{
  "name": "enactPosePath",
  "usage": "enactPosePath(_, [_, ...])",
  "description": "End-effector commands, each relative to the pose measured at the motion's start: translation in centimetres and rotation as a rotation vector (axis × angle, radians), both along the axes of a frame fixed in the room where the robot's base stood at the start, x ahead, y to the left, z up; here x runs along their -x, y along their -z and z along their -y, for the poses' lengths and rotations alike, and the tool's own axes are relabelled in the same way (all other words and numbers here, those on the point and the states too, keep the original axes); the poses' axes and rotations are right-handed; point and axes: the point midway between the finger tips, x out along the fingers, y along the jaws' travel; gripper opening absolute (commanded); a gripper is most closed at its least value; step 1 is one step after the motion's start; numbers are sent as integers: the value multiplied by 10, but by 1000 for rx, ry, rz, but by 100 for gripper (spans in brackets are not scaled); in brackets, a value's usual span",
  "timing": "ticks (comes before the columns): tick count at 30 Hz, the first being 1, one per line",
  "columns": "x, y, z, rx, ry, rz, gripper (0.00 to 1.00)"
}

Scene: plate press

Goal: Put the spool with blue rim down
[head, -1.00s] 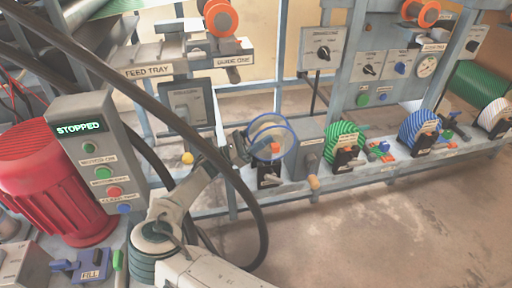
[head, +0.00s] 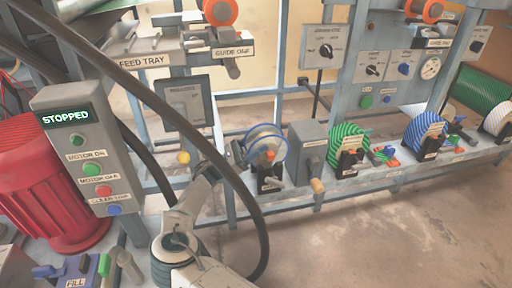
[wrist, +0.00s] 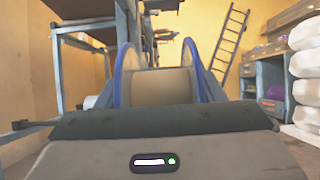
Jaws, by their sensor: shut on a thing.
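The spool with blue rim (head: 277,133) has thin blue rims and a pale core. In the wrist view, both blue rims and the pale core of the spool (wrist: 158,88) show just beyond my gripper (wrist: 160,122). The spool's lower part is hidden there.
To the right on the same rail stand a grey box (head: 309,150), a green-striped spool (head: 349,138) and a blue-striped spool (head: 424,131). A control box reading STOPPED (head: 78,143) and a red motor (head: 40,190) are at left. A dark hose crosses before my arm.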

Motion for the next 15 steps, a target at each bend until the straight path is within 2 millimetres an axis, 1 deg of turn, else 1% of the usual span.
enactPosePath(1, [0,-3,0,0,0,2,19])
enactPosePath(6, [0,-3,0,0,0,2,19])
enactPosePath(15, [0,6,0,1,0,2,19])
